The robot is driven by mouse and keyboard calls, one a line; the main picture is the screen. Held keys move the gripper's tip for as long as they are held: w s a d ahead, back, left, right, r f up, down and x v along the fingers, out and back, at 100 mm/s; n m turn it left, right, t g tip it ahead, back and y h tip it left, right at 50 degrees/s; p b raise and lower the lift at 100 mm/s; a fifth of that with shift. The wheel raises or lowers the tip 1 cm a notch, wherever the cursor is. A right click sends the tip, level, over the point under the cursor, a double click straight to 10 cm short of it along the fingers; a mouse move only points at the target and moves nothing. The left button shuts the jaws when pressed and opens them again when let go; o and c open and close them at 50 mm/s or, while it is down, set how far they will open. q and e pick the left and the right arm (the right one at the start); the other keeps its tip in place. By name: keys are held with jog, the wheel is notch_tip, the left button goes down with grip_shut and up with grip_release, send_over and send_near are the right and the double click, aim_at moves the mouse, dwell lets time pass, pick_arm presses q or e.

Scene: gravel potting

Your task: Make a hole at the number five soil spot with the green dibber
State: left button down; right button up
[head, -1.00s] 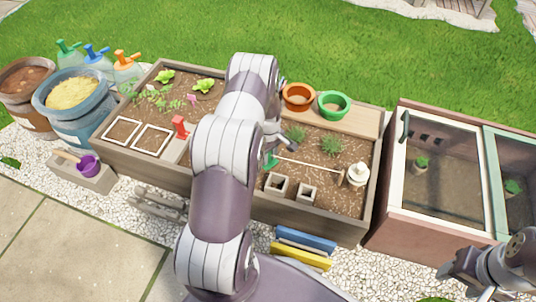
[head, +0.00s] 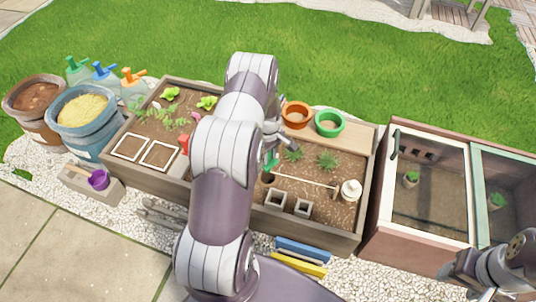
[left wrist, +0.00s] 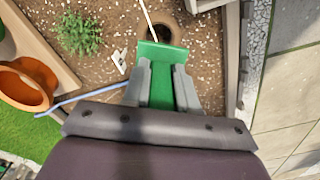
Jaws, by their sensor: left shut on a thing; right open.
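My left gripper (left wrist: 162,85) is shut on the green dibber (left wrist: 163,60), which shows large in the left wrist view. In the head view the green dibber (head: 271,161) shows just right of my left arm, and that arm hides most of the gripper. A dark round hole (head: 268,178) is in the soil just below the dibber in the picture; it also shows in the left wrist view (left wrist: 166,28), apart from the green part. A white marker (left wrist: 119,60) lies on the soil nearby; its number cannot be read. My right gripper (head: 462,270) is open and empty at the lower right.
Orange (head: 296,115) and green (head: 330,124) pots are at the back. A glass-lidded cold frame (head: 430,195) stands right.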

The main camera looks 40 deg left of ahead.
pick_arm(q)
notch_tip(320, 180, up, 5)
jog(key=p, duration=0.4)
jog(key=shift+p, duration=0.35)
